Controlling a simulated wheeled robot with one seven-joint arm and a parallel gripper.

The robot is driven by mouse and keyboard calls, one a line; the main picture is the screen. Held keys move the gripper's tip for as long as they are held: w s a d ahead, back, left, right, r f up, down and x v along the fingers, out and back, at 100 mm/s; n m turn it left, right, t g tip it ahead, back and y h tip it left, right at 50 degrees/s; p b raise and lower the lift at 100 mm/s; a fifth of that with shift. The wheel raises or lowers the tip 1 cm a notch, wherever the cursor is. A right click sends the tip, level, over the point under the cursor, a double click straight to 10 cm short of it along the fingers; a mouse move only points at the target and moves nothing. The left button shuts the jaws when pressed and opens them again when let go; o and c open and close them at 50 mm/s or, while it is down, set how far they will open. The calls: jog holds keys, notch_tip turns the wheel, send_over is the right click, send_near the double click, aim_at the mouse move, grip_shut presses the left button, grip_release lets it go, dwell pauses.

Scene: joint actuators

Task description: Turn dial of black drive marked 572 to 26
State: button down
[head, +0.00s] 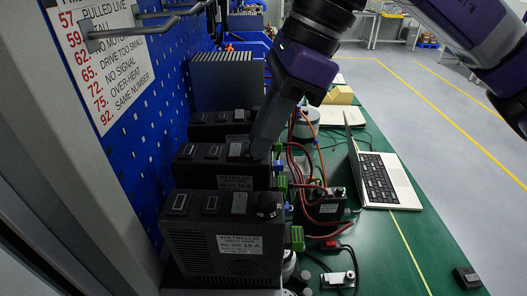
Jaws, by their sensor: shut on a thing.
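Several black drives stand in a row along the left side of the green bench. My gripper (262,148) reaches down from the upper right to the right end of the top of the middle drive (197,170). It is shut on that drive's dial, which the fingers hide. I cannot read the dial's setting or the number on this drive. The nearest drive (190,250) has a white label and a black dial (268,208) at its top right. The far drive (208,131) is partly behind my gripper.
A blue pegboard (125,100) with metal hooks and a fault-code sign (95,50) rises at the left. Red and orange cables run just right of the drives. An open laptop (385,180) stands on the green bench (400,255). The bench's front right is mostly clear.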

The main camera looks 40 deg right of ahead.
jog(key=n, duration=0.1)
jog(key=n+g+b, duration=0.1)
jog(key=n, duration=0.1)
jog(key=n+b, duration=0.1)
jog(key=shift+w+n+g+y, duration=0.25)
jog(key=shift+n+g+y, duration=0.05)
jog(key=shift+g, duration=0.1)
jog(key=shift+w+n+g, duration=0.15)
jog(key=shift+n+g, duration=0.75)
jog(key=shift+n, duration=1.4)
jog(key=shift+b, duration=0.3)
jog(key=c, duration=1.3)
grip_release()
